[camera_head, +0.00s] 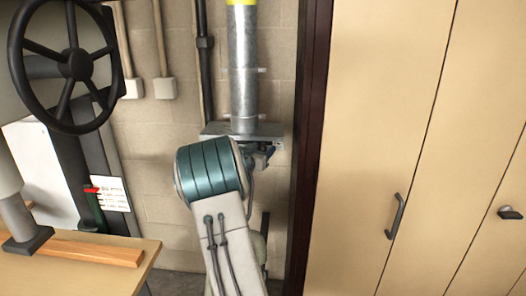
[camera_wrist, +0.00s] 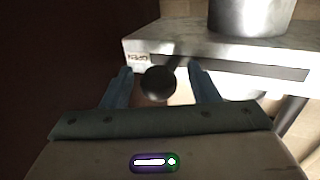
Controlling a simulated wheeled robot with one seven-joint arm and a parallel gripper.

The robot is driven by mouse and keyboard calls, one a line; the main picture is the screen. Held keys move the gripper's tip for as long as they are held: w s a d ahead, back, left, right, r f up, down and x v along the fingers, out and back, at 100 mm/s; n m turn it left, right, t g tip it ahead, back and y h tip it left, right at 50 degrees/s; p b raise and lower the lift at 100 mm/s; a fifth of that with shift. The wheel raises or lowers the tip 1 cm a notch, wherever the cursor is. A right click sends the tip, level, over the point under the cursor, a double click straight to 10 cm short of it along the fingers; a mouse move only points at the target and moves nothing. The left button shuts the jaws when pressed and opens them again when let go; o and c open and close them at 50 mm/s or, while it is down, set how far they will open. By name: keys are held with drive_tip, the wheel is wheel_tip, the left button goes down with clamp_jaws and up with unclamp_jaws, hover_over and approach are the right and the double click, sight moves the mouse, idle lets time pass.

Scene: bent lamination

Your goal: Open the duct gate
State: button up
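The duct gate is a grey metal housing (camera_head: 243,130) across a vertical metal duct (camera_head: 243,75). In the wrist view the housing (camera_wrist: 170,48) shows a dark slot along its front face and a small label (camera_wrist: 138,57) that seems to read OPEN, upside down. A round black knob (camera_wrist: 158,83) on a short rod stands out from this face. My gripper (camera_wrist: 160,87) is open, with one blue finger on each side of the knob and a visible gap to both. In the head view my arm hides most of the gripper and the knob.
A dark door frame (camera_head: 308,150) and tan cabinet doors (camera_head: 375,120) stand close to the right of the duct. A black handwheel (camera_head: 75,64) and a wooden-topped bench (camera_head: 80,265) are on the left. A block wall (camera_head: 160,140) is behind.

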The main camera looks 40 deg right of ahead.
drive_tip(key=shift+s, duration=0.1)
drive_tip(key=shift+s+a+f, duration=0.1)
drive_tip(key=shift+s+a, duration=0.05)
drive_tip(key=shift+a, duration=0.35)
drive_tip(key=b+v, duration=0.2)
drive_tip(key=v, duration=1)
drive_tip(key=shift+s+a, duration=0.15)
drive_tip(key=shift+a, duration=0.2)
drive_tip(key=s+a+f+n+t+y, duration=0.15)
drive_tip(key=a+n+y, duration=0.25)
drive_tip(key=a+y, duration=0.5)
drive_tip(key=s+a+f+n+t+y, duration=0.1)
drive_tip(key=a+n+t+y, duration=0.35)
drive_tip(key=a, duration=0.95)
drive_tip(key=s+a+f+n+g+y, duration=0.1)
drive_tip(key=s+a+f+g, duration=0.1)
drive_tip(key=s, duration=0.6)
drive_tip(key=s+a+f+n+g+y, duration=0.1)
drive_tip(key=s+a+f+n+g, duration=0.1)
drive_tip(key=s+g, duration=0.2)
drive_tip(key=s+a+f+n+g+y, duration=0.1)
drive_tip(key=s+g, duration=0.3)
drive_tip(key=s, duration=0.7)
drive_tip(key=shift+s+a+f+n, duration=0.35)
drive_tip(key=shift+a+f, duration=0.25)
drive_tip(key=shift+a, duration=0.25)
